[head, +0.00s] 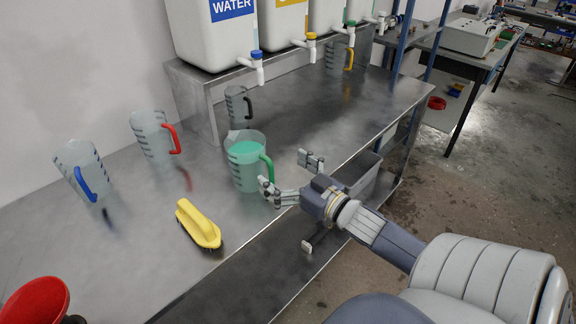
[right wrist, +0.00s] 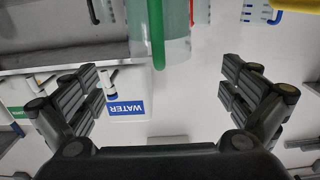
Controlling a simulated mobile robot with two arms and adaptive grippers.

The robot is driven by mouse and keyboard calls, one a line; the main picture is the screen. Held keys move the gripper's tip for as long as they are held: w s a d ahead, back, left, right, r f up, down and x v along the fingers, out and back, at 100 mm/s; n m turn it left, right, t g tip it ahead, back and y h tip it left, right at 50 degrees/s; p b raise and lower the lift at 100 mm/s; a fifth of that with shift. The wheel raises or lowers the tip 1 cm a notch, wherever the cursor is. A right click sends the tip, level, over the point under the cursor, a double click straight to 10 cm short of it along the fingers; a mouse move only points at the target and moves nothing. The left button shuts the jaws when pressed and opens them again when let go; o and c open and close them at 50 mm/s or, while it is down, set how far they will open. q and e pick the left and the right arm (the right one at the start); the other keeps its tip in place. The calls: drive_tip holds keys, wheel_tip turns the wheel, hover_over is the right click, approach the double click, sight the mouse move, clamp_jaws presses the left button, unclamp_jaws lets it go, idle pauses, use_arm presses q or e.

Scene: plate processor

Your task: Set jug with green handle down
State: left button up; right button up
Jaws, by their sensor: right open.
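The jug with the green handle (head: 245,160) stands upright on the metal bench, with green liquid in it. Its green handle (head: 267,170) faces my right gripper. My right gripper (head: 290,178) is open, close to the handle and apart from it, with nothing between its fingers. In the right wrist view the green handle (right wrist: 156,35) and jug (right wrist: 177,30) show at the top, beyond the open fingers (right wrist: 160,95). My left gripper is not in view.
Jugs with blue (head: 82,172), red (head: 153,136) and black (head: 238,106) handles stand nearby. A yellow brush (head: 198,226) lies in front, a red bowl-like object (head: 35,302) front left. White tanks with taps (head: 258,68) stand on a raised shelf behind. A grey bin (head: 357,172) is at the right.

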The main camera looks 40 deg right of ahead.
drive_tip(key=shift+s+d, duration=0.1)
drive_tip(key=shift+s, duration=0.8)
wheel_tip(320, 180, down, 9)
drive_tip(key=s+a+m+g+h, duration=0.1)
drive_tip(key=s+a+g+h, duration=0.1)
drive_tip(key=s+a+g, duration=0.15)
drive_tip(key=s+a+f+n+g+y, duration=0.1)
drive_tip(key=s+a+f+g, duration=0.45)
drive_tip(key=s+a, duration=0.2)
drive_tip(key=s+a+f+n+g, duration=0.1)
drive_tip(key=s+a+f+g, duration=0.5)
drive_tip(key=s, duration=0.3)
wheel_tip(320, 180, down, 26)
drive_tip(key=s, duration=0.2)
drive_tip(key=s+d+f+g, duration=0.2)
drive_tip(key=s+f, duration=1.2)
drive_tip(key=s, duration=0.2)
drive_tip(key=shift+d+f+n, duration=0.15)
drive_tip(key=shift+f+n, duration=0.15)
drive_tip(key=shift+f, duration=0.1)
